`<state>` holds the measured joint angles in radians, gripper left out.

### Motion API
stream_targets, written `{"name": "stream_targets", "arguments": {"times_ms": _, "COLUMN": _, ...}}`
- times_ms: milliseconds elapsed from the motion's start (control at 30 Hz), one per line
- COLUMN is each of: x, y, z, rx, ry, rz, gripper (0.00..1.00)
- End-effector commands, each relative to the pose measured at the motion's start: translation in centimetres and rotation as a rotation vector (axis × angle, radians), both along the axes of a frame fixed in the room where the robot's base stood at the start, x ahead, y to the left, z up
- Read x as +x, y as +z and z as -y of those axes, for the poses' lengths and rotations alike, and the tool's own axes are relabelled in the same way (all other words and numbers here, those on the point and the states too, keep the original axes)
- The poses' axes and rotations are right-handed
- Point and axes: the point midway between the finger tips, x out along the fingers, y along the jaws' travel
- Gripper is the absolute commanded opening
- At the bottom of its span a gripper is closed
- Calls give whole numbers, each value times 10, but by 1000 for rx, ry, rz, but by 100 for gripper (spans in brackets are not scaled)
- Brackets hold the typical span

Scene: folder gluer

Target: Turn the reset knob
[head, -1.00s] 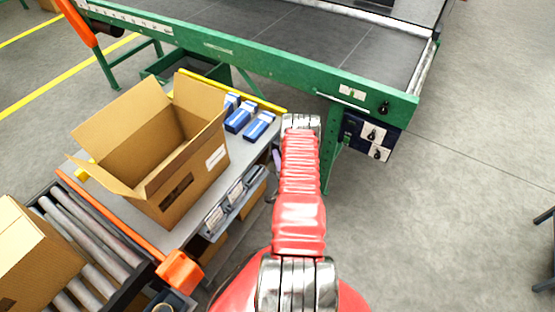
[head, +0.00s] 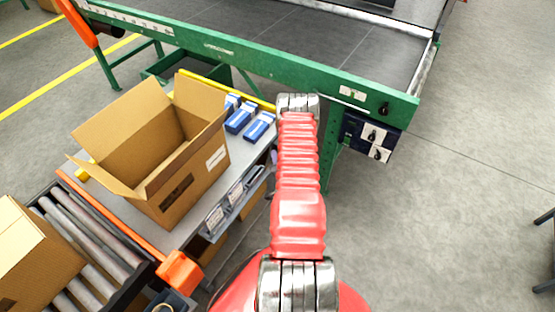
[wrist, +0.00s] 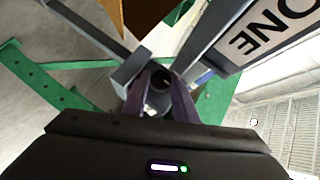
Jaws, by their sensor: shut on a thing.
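In the wrist view, the two fingers of my gripper (wrist: 158,92) are shut on a small dark round part (wrist: 159,78), which looks like the reset knob. Its face and any marking are too dark and small to read. In the head view, my red arm hides the gripper and what it holds. Other black knobs show to the right of my arm: one on the green frame end (head: 385,108) and two on white plates of the dark control box, an upper (head: 373,135) and a lower one (head: 379,154).
A grey table with an open carton (head: 195,175) and several blue-and-white boxes (head: 240,117) stands left of my arm. A green-framed conveyor (head: 250,62) crosses behind. A roller conveyor (head: 85,235) with another carton is lower left.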

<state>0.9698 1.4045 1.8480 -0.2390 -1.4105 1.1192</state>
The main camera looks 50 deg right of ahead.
Motion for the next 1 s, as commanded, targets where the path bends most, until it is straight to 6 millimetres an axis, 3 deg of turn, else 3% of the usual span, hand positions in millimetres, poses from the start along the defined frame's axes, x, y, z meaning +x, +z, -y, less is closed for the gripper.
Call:
{"name": "stream_targets", "arguments": {"times_ms": 167, "x": -1, "y": -2, "z": 0, "rx": 3, "ry": -2, "rz": -2, "gripper": 4}}
{"name": "stream_targets", "arguments": {"times_ms": 200, "x": -1, "y": -2, "z": 0, "rx": 3, "ry": -2, "rz": -2, "gripper": 27}}
{"name": "stream_targets", "arguments": {"times_ms": 300, "x": -1, "y": -1, "z": 0, "rx": 2, "ry": -1, "rz": -2, "gripper": 33}}
{"name": "stream_targets", "arguments": {"times_ms": 667, "x": -4, "y": 1, "z": -3, "rx": 1, "ry": -1, "rz": 1, "gripper": 33}}
{"name": "stream_targets", "arguments": {"times_ms": 1000, "x": -36, "y": 11, "z": -31, "rx": 4, "ry": -2, "rz": -2, "gripper": 33}}
